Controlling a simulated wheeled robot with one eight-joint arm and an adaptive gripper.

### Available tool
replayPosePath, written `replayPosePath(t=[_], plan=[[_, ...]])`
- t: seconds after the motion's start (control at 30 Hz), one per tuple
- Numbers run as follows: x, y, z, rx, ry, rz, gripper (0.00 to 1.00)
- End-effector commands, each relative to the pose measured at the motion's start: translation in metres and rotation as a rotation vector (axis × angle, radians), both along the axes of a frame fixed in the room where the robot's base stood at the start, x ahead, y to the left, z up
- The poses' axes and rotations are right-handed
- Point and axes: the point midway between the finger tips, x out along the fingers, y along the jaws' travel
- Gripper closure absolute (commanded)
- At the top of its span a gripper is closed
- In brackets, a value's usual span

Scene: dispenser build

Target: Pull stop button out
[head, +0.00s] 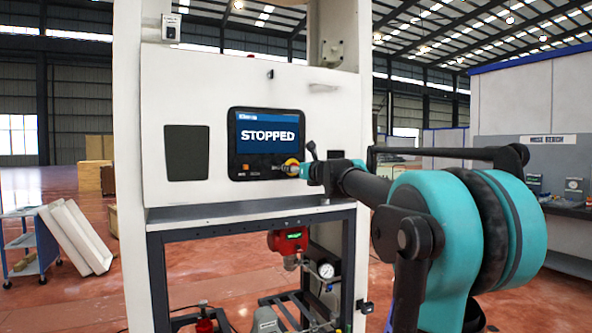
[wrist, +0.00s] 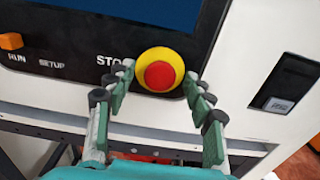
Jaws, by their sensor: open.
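The stop button is a red cap on a round yellow base (wrist: 159,74), on the dark panel of a white machine. In the wrist view it sits between the tips of my open gripper (wrist: 160,85), with a finger on each side. I cannot tell whether the fingers touch it. In the head view the yellow of the stop button (head: 291,167) shows at the lower right of the panel, partly hidden by my gripper (head: 305,170). The screen (head: 268,137) above reads STOPPED. An orange RUN button (wrist: 11,41) is at the panel's left.
The machine's white front (head: 200,95) surrounds the panel, with a ledge (head: 240,212) below it. A red gauge device (head: 288,241) hangs in the open frame underneath. A blue cart (head: 27,245) stands at the left and a workbench (head: 560,205) at the right.

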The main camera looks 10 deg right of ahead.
Motion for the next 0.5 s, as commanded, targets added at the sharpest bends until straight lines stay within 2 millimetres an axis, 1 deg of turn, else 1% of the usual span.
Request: replayPosePath(t=[0.3,0.5], plan=[[0.0021,0.0008,-0.0001,0.000,0.000,0.000,0.47],[0.0019,0.0007,-0.0001,0.000,0.000,0.000,0.72]])
